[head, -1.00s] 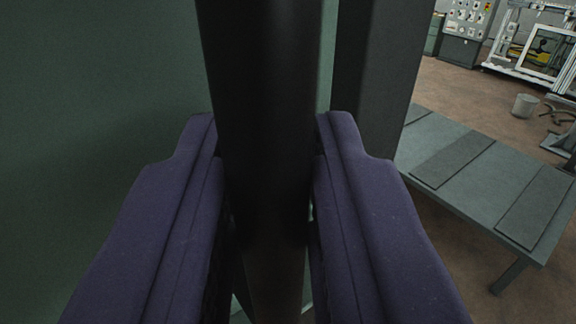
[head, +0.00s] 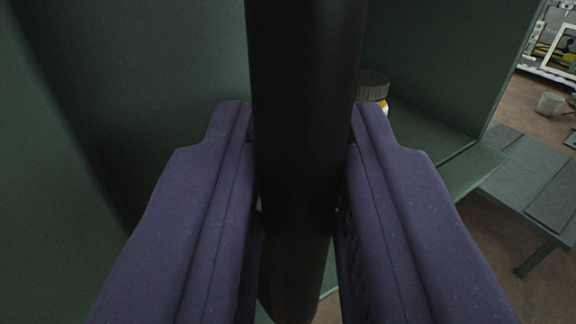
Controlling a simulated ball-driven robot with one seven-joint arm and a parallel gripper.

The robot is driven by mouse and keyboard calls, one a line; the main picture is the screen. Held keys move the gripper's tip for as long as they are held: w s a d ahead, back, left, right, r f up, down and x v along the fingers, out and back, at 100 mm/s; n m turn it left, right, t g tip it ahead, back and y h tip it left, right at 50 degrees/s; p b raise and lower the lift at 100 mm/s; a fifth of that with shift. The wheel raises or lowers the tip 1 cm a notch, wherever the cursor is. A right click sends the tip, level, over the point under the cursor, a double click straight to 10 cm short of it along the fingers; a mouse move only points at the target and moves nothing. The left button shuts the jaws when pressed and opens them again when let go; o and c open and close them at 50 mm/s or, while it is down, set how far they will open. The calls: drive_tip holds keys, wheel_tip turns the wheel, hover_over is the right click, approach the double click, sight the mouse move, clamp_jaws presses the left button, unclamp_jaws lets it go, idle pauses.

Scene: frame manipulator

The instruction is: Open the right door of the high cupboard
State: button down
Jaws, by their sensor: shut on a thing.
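My gripper (head: 300,150), with two purple fingers, is shut on a black vertical bar handle (head: 303,90) in the middle of the view. The handle belongs to the green cupboard door (head: 130,70), which fills the left of the picture. To the right of the handle the green inside of the cupboard (head: 440,60) shows, with a shelf (head: 440,145). The door stands open, though how far I cannot tell. The lower part of the cupboard is hidden by the fingers.
A jar with a dark ribbed lid (head: 373,84) stands on the shelf just behind the right finger. A low grey table (head: 525,185) is beyond the cupboard at the right.

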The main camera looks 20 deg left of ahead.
drive_tip(key=shift+s+a, duration=0.15)
drive_tip(key=shift+s, duration=0.1)
drive_tip(key=c, duration=1.1)
unclamp_jaws()
drive_tip(key=v, duration=0.7)
drive_tip(key=shift+s+d, duration=0.2)
drive_tip(key=shift+s, duration=0.1)
